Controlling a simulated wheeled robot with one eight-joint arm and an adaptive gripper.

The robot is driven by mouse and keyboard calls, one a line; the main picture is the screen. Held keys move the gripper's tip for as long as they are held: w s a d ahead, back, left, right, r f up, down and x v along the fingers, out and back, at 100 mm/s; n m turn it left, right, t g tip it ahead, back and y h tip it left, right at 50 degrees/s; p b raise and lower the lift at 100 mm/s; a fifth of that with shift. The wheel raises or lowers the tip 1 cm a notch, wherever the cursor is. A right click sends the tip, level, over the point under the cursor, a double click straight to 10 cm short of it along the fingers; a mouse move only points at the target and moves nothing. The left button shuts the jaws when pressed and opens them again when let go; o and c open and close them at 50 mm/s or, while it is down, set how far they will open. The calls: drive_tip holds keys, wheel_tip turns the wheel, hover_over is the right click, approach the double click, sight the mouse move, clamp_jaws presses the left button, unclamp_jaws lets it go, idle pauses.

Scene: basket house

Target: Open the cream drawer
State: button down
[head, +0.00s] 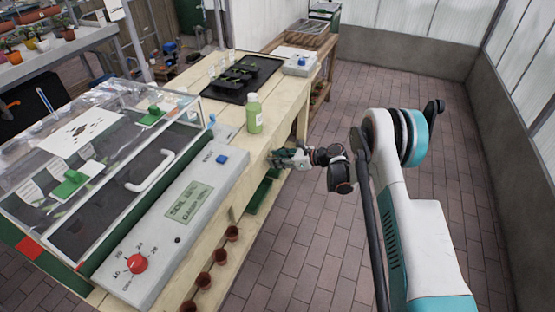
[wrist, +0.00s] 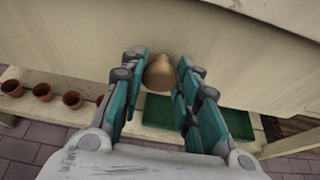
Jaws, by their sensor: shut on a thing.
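The cream drawer (wrist: 110,35) shows in the wrist view as a pale front panel across the top of the picture. A round tan knob (wrist: 160,73) sticks out from it. My gripper (wrist: 162,78) has its two teal-padded fingers on either side of the knob, shut on it. In the head view my gripper (head: 282,158) is at the front side of the wooden bench, below the green bottle; the knob is hidden there by the fingers. I cannot make out a gap around the drawer front.
A clear-lidded propagator box (head: 150,185) stands on the bench, with a green bottle (head: 254,114) and black tray (head: 240,78) behind it. Terracotta pots (wrist: 42,92) and a green tray (wrist: 170,112) sit on the shelf below. The brick floor (head: 400,100) to the right is clear.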

drive_tip(key=s+d, duration=0.3)
drive_tip(key=d, duration=0.7)
drive_tip(key=s+d, duration=0.4)
drive_tip(key=d, duration=0.7)
drive_tip(key=shift+s, duration=0.3)
drive_tip(key=c, duration=1.2)
unclamp_jaws()
drive_tip(key=v, duration=1.2)
drive_tip(key=shift+f, duration=0.1)
